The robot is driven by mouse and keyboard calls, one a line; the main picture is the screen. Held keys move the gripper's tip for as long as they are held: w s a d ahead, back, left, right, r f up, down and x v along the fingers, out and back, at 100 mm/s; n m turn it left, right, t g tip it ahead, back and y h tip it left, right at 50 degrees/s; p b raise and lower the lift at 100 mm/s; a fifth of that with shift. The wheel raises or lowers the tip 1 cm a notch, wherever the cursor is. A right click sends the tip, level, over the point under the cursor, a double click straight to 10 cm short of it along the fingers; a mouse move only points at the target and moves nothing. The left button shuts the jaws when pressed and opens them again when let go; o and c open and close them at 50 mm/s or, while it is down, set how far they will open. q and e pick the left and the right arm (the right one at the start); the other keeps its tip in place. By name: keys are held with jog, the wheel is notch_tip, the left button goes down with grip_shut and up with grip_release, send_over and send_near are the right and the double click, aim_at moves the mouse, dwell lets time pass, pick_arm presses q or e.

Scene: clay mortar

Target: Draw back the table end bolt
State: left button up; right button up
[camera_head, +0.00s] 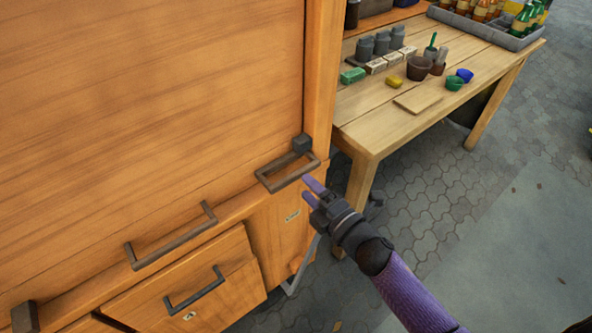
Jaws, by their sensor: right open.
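A large wooden panel (130,90) fills the left, with dark metal fittings along its lower edge. At its right corner a dark square block (301,143) sits above a dark rectangular bar loop (288,172); I cannot tell for sure which of these is the end bolt. My right gripper (310,191) has its purple fingers spread and empty, just right of and below the loop, apparently not touching it. My left gripper is not in view.
A dark handle (170,237) sits on the panel's lower edge. Below it is a drawer (225,300) with its own handle (195,288). To the right stands a wooden table (360,125) with small bowls, jars and a bottle tray (510,38). Paved floor (420,190) is open at right.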

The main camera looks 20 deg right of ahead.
aim_at(297, 178)
jog(key=b+x, duration=0.1)
jog(key=x, duration=0.4)
jog(key=shift+w, duration=0.15)
grip_shut()
jog(key=shift+f, duration=0.1)
dwell(0.3)
dwell(0.8)
